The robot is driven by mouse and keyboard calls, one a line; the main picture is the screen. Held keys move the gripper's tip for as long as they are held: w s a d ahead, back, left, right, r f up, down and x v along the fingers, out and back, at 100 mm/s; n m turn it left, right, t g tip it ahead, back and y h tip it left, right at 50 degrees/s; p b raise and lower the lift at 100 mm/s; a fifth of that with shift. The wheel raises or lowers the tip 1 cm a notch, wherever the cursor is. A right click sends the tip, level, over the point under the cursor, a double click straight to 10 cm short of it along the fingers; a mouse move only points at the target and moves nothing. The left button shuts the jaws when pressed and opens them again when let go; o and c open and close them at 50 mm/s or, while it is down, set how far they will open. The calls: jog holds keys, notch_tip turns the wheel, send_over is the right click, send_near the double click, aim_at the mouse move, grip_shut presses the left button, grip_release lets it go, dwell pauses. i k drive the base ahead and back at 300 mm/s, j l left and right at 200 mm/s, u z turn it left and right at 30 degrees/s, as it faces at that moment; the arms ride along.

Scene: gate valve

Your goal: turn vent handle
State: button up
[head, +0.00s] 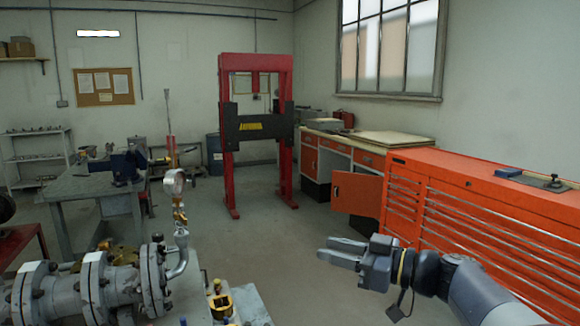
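A grey flanged pipe assembly (98,287) lies at the lower left in the head view. A round pressure gauge (175,182) stands above it on brass fittings (180,214) and a curved grey tube (180,258). A small yellow-brass fitting (220,300) sits on a grey surface at the bottom; I cannot tell which part is the vent handle. My gripper (326,252) is at the lower right of centre, pointing left, well apart from the pipe and touching nothing visible. Its fingers look close together from this angle, and the gap between them is unclear.
An orange tool cabinet (470,225) lines the right side, with an open orange door (357,194) beyond my arm. A red press (256,128) stands at the back. A workbench (90,190) is at left. Grey floor (270,240) between is clear.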

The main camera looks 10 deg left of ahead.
aim_at(194, 185)
jog(key=i+l+z, duration=0.35)
jog(key=i+z, duration=0.35)
jog(key=i, duration=0.15)
jog(key=i+u, duration=0.8)
jog(key=u, duration=0.15)
jog(key=i+j+u, duration=0.15)
jog(key=i+u, duration=0.15)
jog(key=u, duration=0.15)
jog(key=i+j+u, duration=0.1)
jog(key=i+u, duration=0.2)
jog(key=u, duration=0.15)
jog(key=i+u, duration=0.3)
jog(key=u, duration=0.2)
jog(key=i, duration=0.25)
jog(key=u, duration=0.05)
